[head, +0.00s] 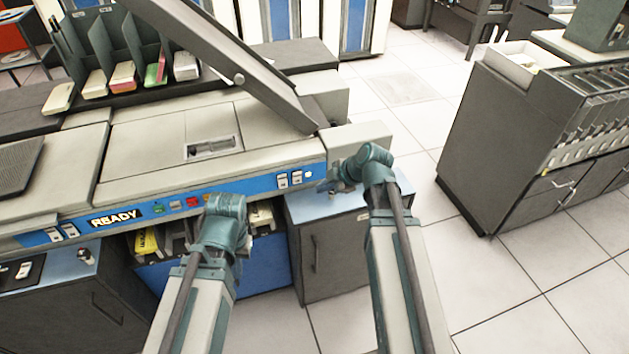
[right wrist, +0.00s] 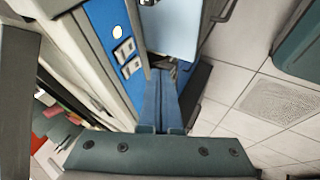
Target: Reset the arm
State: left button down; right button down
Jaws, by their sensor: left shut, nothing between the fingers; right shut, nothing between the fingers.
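My left arm and left gripper (head: 226,212) are in the lower middle of the head view, in front of the machine's blue front strip. The wrist covers most of the left fingers, which are shut and empty. My right gripper (head: 338,184) is further right, by the right end of the blue strip and above a low cabinet with a light blue top. In the right wrist view its two blue fingers (right wrist: 162,103) are together with nothing between them.
The card machine (head: 165,150) with a READY sign (head: 114,216) fills the left. Several card stacks stand in its slots at the back. A grey cabinet (head: 490,150) with files stands at the right. Tiled floor (head: 500,290) is clear between them and at front right.

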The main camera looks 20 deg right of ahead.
pick_arm(q)
jog(key=shift+r, duration=0.25)
pick_arm(e)
jog(key=shift+s+d+r, duration=0.15)
jog(key=shift+s+r, duration=0.1)
pick_arm(q)
jog(key=shift+r+p, duration=1)
pick_arm(e)
jog(key=s+a+f+m+g+h, duration=0.2)
jog(key=s+a+m+g+h, duration=0.4)
jog(key=s+a+m, duration=0.7)
jog(key=shift+s+a+f+m, duration=0.2)
jog(key=shift+s+a+m, duration=0.1)
jog(key=shift+s+a, duration=0.9)
jog(key=shift+s+d, duration=0.1)
jog(key=shift+d, duration=0.05)
